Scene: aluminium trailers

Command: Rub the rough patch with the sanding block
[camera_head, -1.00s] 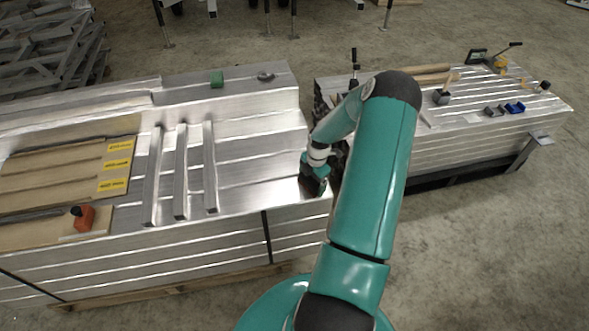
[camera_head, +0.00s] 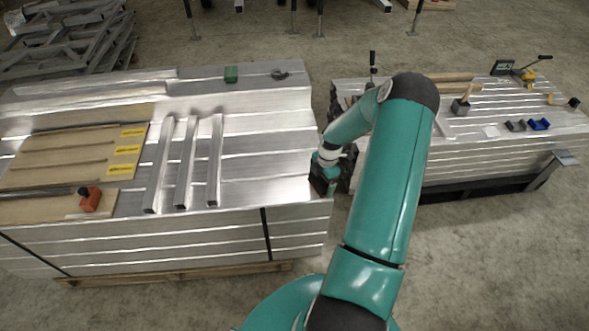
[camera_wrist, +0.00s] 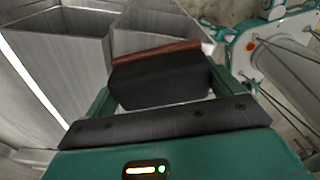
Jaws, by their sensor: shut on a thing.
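In the wrist view, a black block with a reddish-brown edge, the sanding block (camera_wrist: 160,82), sits between the fingers of my gripper (camera_wrist: 162,74). My gripper is shut on it. In the head view, my gripper (camera_head: 325,182) points down at the front right corner of the left aluminium stack (camera_head: 265,185). The block is too hidden there to make out, and I cannot tell whether it touches the metal. I cannot make out a rough patch in either view; my arm and gripper cover part of that corner.
Aluminium bars (camera_head: 187,165), plywood boards with yellow labels (camera_head: 60,160), an orange-red tool (camera_head: 90,198) and a green block (camera_head: 231,74) lie on the left stack. A right stack (camera_head: 450,150) carries clamps and small tools. Bare concrete floor lies in front.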

